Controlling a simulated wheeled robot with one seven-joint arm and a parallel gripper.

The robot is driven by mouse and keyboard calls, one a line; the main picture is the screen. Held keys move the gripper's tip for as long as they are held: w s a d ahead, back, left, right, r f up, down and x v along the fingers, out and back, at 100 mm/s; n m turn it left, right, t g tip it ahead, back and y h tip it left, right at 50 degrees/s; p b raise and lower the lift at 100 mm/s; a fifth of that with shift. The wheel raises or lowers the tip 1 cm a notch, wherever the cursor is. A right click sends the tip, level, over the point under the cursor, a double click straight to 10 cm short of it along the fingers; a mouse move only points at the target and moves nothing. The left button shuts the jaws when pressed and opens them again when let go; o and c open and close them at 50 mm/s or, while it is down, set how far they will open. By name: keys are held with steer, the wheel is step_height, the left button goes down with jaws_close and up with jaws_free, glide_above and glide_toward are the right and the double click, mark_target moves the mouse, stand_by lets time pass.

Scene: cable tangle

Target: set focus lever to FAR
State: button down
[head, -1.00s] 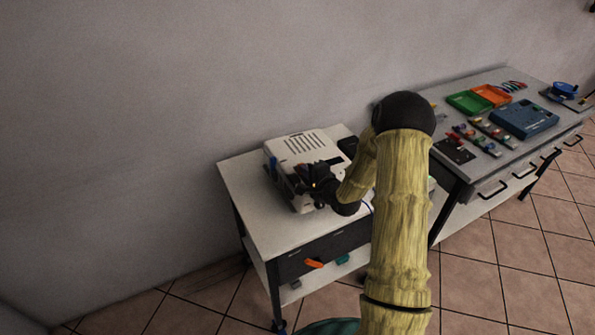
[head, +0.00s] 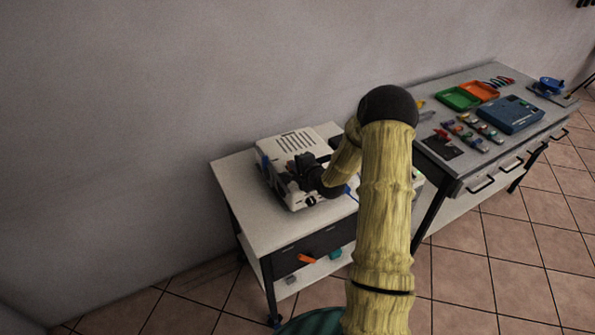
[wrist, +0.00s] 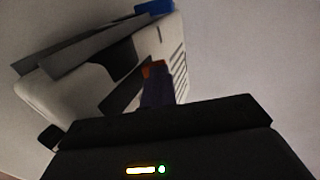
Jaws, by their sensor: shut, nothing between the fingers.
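The white projector-like device (head: 296,146) with vent slots sits on top of the small cart. In the wrist view its pale casing (wrist: 60,97) appears tilted, with dark recessed parts on the near face. My gripper (head: 291,181) is shut and empty, close against the device's front side; I cannot tell whether it touches. In the wrist view a dark purple piece with an orange-red end (wrist: 155,72) stands in front of the casing; I cannot tell if it is the lever or part of my gripper. No FAR marking is readable, and my gripper and arm hide part of the device's front.
At the right, a workbench (head: 440,160) holds a blue box (head: 511,114), green and orange trays (head: 457,98) and small parts. The wall stands close behind.

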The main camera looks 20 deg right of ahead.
steer(key=shift+s+f, duration=0.1)
steer(key=shift+s, duration=0.05)
steer(key=shift+s+d+f, duration=0.1)
steer(key=shift+s+f, duration=0.05)
steer(key=shift+s, duration=0.4)
steer(key=shift+s+r+p, duration=0.3)
steer(key=shift+r+p, duration=0.05)
steer(key=shift+r, duration=0.05)
steer(key=v, duration=1.3)
steer(key=shift+w+r, duration=0.25)
steer(key=shift+r, duration=0.15)
steer(key=shift+d, duration=0.1)
